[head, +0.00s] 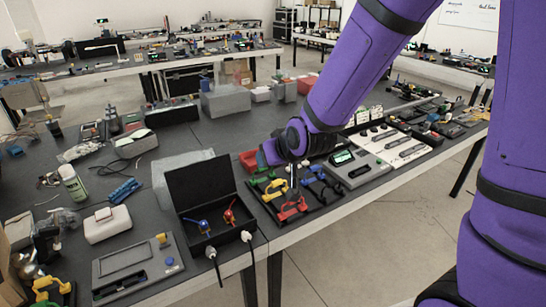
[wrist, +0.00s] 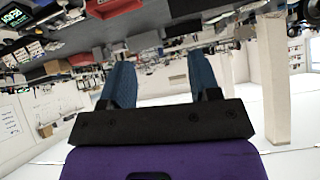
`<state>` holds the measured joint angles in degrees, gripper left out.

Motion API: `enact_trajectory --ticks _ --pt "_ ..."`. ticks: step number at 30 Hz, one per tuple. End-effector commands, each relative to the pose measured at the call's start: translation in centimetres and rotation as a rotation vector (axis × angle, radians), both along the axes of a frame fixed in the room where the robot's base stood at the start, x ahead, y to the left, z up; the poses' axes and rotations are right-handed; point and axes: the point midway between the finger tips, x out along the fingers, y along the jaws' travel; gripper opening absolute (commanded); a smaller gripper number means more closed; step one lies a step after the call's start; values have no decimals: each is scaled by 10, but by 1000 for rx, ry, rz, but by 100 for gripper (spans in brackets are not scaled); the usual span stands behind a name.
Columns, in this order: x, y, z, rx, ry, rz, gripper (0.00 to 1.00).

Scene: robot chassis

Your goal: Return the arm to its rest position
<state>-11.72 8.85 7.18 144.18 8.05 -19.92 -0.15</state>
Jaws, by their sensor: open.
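My purple arm (head: 365,65) reaches from the upper right over the table in the head view. Its black wrist is bent, and my gripper (head: 264,156) points to the left, above the red bin and the tray of coloured parts. In the wrist view my gripper (wrist: 160,62) shows two blue fingers spread apart with nothing between them. The wrist picture is upside down, with the room and tables behind the fingers. The height of the gripper above the table is hard to tell.
Close to the gripper are a red bin (head: 250,160), a tray with coloured handles (head: 290,208), an open black case (head: 203,187) and a grey panel device (head: 357,167). Grey boxes (head: 226,101) stand behind. The table's front edge (head: 350,203) runs beneath the arm.

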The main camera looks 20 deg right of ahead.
Motion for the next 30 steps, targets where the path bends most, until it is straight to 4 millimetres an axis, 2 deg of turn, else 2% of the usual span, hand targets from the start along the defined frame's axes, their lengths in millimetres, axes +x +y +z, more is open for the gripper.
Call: enact_trajectory --ticks 5,8,14,23,30 --pt "-3 -5 9 -3 5 -3 56" --pt "-10 -14 25 -11 19 -11 56" --pt "-39 -44 70 -37 76 -37 56" --pt "-103 -87 127 -74 171 -86 56" --pt "-169 -117 161 -97 250 -135 56"
